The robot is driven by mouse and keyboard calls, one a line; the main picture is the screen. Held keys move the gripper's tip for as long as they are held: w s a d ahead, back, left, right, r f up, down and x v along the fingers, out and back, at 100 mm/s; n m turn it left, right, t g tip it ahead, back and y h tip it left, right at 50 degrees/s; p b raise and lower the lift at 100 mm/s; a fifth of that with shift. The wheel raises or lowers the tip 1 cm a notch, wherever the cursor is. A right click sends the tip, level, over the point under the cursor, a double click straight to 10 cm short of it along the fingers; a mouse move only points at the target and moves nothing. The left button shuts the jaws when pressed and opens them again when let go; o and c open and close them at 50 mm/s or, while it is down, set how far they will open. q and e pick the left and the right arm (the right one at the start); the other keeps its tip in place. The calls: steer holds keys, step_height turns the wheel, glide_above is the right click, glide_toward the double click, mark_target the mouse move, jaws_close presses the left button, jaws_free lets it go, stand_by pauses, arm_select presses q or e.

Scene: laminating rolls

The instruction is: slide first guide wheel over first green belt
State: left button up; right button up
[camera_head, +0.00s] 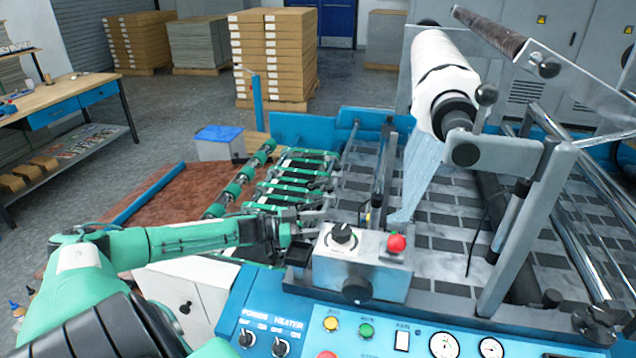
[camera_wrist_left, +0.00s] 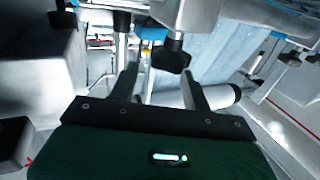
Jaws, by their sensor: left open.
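Several narrow green belts (camera_head: 300,168) run side by side at the left end of the machine bed in the head view. Small dark fittings sit along them; I cannot tell which is the first guide wheel. My left gripper (camera_head: 322,216) reaches in from the left, above the near end of the belts and just behind the grey control box. It is open, with nothing visible held. In the left wrist view the two dark fingers (camera_wrist_left: 160,78) stand apart, with a black knob (camera_wrist_left: 172,56) on a post showing beyond and between them. My right gripper is not in view.
The grey control box (camera_head: 360,262) with a red button stands close to my left gripper. The blue control panel (camera_head: 300,318) lies in front. A film roll (camera_head: 440,70) on metal brackets overhangs the bed at right. A bar with green rollers (camera_head: 236,186) borders the belts.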

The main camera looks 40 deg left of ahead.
arm_select(q)
step_height(320, 180, up, 17)
steer(key=p, duration=0.2)
steer(key=shift+f, duration=0.2)
